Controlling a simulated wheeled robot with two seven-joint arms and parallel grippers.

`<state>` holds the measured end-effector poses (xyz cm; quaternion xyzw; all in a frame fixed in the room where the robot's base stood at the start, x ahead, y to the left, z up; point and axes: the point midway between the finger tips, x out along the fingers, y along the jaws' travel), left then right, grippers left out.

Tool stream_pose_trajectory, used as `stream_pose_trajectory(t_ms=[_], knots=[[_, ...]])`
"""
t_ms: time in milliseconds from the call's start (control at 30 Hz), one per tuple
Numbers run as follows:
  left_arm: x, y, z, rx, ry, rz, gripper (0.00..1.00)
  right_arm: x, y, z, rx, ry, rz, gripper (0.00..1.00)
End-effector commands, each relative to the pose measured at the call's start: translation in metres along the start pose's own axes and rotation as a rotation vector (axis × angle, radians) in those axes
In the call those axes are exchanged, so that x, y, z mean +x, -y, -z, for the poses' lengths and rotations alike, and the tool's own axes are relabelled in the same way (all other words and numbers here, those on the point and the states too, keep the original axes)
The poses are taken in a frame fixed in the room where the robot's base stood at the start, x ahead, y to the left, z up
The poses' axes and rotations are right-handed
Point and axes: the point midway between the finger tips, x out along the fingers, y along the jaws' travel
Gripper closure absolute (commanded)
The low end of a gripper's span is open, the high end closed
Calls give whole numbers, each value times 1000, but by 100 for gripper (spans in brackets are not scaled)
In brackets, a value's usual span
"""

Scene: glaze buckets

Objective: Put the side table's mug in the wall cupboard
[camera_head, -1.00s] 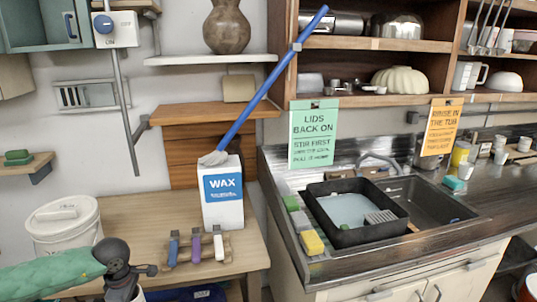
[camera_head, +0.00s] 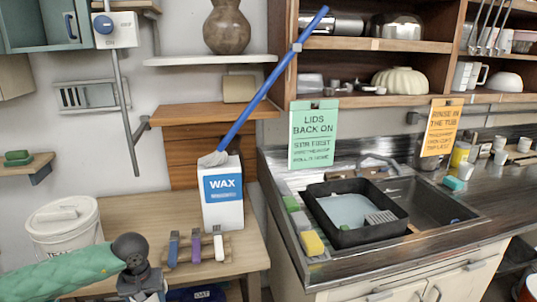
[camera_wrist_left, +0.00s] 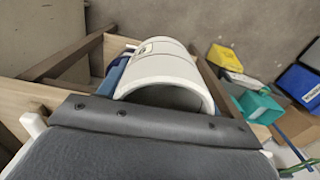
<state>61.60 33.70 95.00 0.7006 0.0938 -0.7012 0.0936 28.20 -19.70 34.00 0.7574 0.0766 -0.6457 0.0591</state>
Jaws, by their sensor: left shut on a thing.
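My left gripper (camera_head: 146,284) is low at the left of the head view, at the front edge of the wooden table (camera_head: 120,212). It is shut on a white mug, which shows in the left wrist view as a pale hollow cylinder (camera_wrist_left: 165,72) with its open rim towards the camera. In the head view the mug is mostly hidden by the gripper. A teal wall cupboard (camera_head: 40,47) is at the top left, cut off by the picture edge; its inside cannot be made out clearly. My right gripper is not in view.
On the table are a white lidded bucket (camera_head: 65,232), a WAX box (camera_head: 222,196) and a rack with several coloured-handled tools (camera_head: 196,248). A small shelf (camera_head: 40,168) holds green sponges.

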Motion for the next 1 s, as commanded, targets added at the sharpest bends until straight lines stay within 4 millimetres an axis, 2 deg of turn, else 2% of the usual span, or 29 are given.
stream_pose_trajectory(t_ms=[167, 633, 800, 1000], knots=[[-2, -27, -4, 165, 0, -3, 68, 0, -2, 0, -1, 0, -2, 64], [-2, -111, -23, 249, -1, -3, 68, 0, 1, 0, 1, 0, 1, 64], [1, -126, -31, 265, 0, 0, 68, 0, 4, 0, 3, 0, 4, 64], [3, -127, -32, 267, -2, 0, 68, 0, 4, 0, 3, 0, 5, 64]])
